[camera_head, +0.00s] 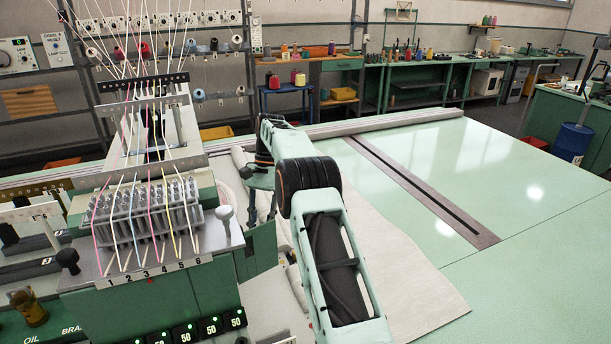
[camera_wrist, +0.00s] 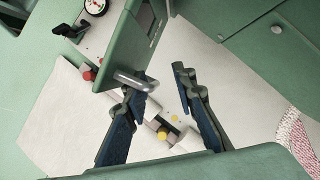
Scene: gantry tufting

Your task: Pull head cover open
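The head cover (camera_wrist: 128,45) is a green panel at the top middle of the wrist view, with a grey bar handle (camera_wrist: 130,81) at its lower edge. The panel looks closed against the machine head, though its edges are only partly in view. My gripper (camera_wrist: 161,78) is open, with two dark fingers spread apart. The left fingertip overlaps the handle's right part in the picture; I cannot tell whether they touch. The right finger stands clear of it. Nothing is gripped. In the head view my arm hides the gripper, and the cover's handle is not visible.
A thread tensioner block (camera_head: 145,215) and a silver knob (camera_head: 224,213) stand on the machine left of my arm. White cloth (camera_head: 405,270) lies on the pale green table (camera_head: 520,190). Below the cover, the wrist view shows a yellow button (camera_wrist: 162,134). The right table is clear.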

